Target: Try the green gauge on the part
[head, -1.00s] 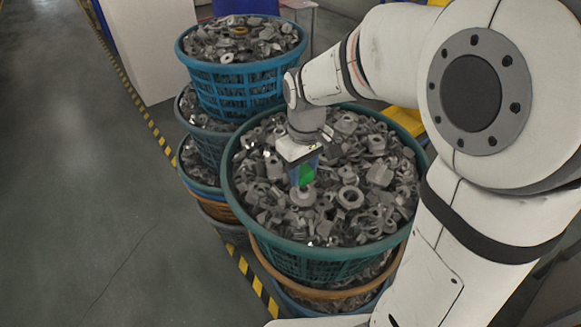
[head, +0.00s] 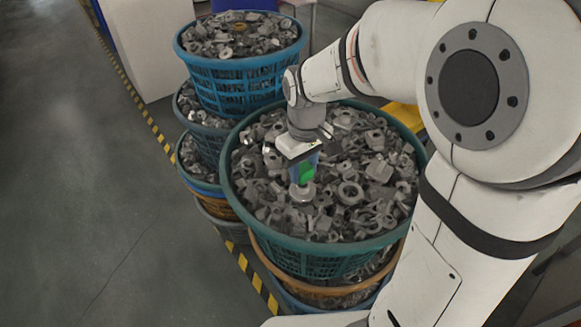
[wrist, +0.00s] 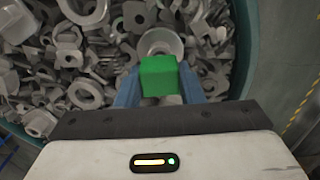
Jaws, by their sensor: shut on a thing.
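My gripper (head: 304,172) is shut on the green gauge (head: 307,173), a small green block. In the wrist view the green gauge (wrist: 158,76) sits between my two blue fingers (wrist: 160,92). The part (head: 302,192) is a round grey flanged piece directly below the gauge, lying on the heap in the teal basket. In the wrist view the part's grey ring (wrist: 161,44) shows just beyond the gauge, partly hidden by it. The gauge's lower end is close to the part or on it; I cannot tell whether they touch.
The teal basket (head: 300,246) is full of loose grey metal parts (head: 375,185). A blue basket (head: 240,85) of similar parts stands behind it on a stack. Yellow-black floor tape (head: 256,284) runs beside the stacks. The floor on the left (head: 90,200) is clear.

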